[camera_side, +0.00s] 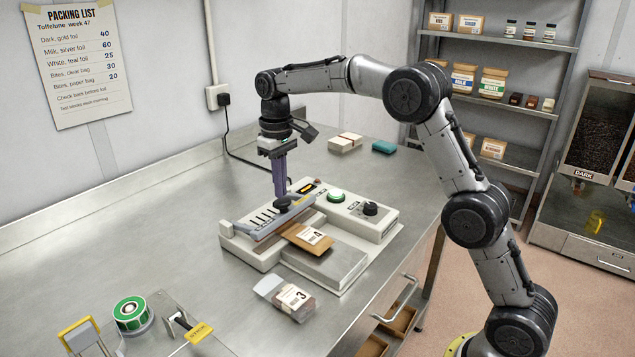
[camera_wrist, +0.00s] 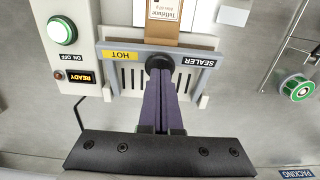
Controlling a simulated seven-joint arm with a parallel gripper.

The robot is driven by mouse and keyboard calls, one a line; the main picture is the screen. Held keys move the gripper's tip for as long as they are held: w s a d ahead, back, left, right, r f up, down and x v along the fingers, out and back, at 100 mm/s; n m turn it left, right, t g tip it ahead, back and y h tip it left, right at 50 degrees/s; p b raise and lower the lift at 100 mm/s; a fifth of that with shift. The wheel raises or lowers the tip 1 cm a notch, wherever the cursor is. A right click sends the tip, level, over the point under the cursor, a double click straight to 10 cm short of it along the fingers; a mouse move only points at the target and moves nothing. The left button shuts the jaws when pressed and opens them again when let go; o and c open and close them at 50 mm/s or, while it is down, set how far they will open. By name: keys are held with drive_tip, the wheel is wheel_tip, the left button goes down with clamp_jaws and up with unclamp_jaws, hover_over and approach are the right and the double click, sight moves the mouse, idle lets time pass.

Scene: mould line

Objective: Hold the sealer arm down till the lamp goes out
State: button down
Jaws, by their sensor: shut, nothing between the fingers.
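The sealer (camera_side: 375,228) is a pale bench machine. Its grey sealer arm (camera_side: 265,228) lies low across the end of a brown paper bag (camera_side: 316,240); the wrist view shows this arm (camera_wrist: 140,54) marked HOT and SEALER. I cannot tell whether it is fully down. My gripper (camera_side: 281,194) points down, shut and empty. Its fingertips are at the arm's round black knob (camera_wrist: 158,64) and look to touch it from above. A small red lamp (camera_wrist: 58,75) sits beside an orange READY display (camera_wrist: 80,77); I cannot tell whether this lamp is lit. A green button (camera_wrist: 62,30) glows.
A bag marked 3 (camera_side: 293,298) lies in front of the sealer. A green tape roll (camera_side: 131,312) stands at front left. Pale packs (camera_side: 345,142) and a teal pack (camera_side: 384,147) lie behind. A black cable (camera_side: 232,150) runs from the wall socket.

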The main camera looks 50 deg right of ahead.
wheel_tip(320, 180, up, 7)
idle(1.1)
drive_tip(key=s+a+r+t, duration=0.1)
drive_tip(key=s+r+t, duration=0.1)
drive_tip(key=s+r, duration=0.7)
drive_tip(key=s+a+r+t, duration=0.1)
drive_tip(key=s+r, duration=0.2)
drive_tip(key=s, duration=0.8)
drive_tip(key=s+a+f+t, duration=0.1)
drive_tip(key=s+f+t, duration=0.1)
drive_tip(key=s+f, duration=1.2)
wheel_tip(320, 180, down, 2)
drive_tip(key=shift+s+t, duration=0.3)
drive_tip(key=shift+s, duration=0.05)
